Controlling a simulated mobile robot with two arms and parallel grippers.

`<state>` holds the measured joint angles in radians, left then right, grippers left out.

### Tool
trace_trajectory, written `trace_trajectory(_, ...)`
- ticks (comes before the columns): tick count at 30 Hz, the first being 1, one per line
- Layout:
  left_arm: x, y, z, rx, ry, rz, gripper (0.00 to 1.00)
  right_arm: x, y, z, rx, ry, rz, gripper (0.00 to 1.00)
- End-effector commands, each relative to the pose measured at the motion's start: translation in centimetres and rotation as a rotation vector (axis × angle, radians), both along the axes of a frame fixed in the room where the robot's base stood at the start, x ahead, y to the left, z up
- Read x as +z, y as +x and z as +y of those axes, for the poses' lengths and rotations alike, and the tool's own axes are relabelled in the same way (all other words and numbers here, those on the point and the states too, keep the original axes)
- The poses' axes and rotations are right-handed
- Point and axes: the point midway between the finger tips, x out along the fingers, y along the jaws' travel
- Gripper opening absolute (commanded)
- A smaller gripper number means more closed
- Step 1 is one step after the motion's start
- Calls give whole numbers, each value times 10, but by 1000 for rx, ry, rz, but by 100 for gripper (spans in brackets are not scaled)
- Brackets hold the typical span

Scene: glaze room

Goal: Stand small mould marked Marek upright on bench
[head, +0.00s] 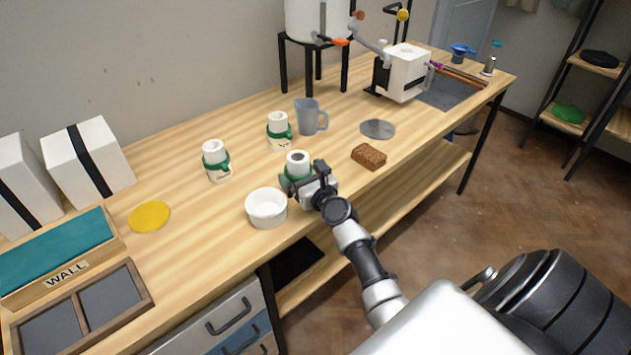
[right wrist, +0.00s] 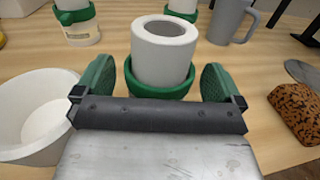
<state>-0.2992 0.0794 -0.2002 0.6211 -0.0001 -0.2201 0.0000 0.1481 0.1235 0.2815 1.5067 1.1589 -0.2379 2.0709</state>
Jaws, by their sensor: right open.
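Three white, hollow-topped moulds with green bands stand upright on the bench (head: 175,100). The nearest mould (head: 298,158) is at the bench's front, and its top opening shows in the right wrist view (right wrist: 163,50). My right gripper (head: 302,176) is open, with one green-padded finger on each side of this mould, apart from its upper body. The other two moulds, a left one (head: 215,158) and a back one (head: 279,128), carry small labels too small to read. The nearest mould's label is hidden, so I cannot tell which is Marek's. My left gripper is out of view.
A white bowl (head: 266,212) stands close left of my right gripper. A brown sponge-like block (head: 369,157), a grey disc (head: 378,129) and a grey jug (head: 308,116) lie to the right and behind. A yellow disc (head: 149,217) and a WALL-marked tray (head: 70,272) are at left.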

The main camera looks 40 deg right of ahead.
Motion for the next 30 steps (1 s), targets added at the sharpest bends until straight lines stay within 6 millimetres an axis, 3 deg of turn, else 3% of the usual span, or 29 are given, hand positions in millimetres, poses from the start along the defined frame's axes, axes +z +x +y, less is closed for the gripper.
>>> trace_trajectory(6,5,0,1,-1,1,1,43,0,-50,4,0,0,3,99)
trace_trajectory(13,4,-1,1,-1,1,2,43,-1,-89,7,1,0,1,99)
trace_trajectory(19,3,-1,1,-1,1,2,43,1,-102,9,1,0,0,99)
trace_trajectory(30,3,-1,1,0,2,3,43,1,-103,8,1,0,0,99)
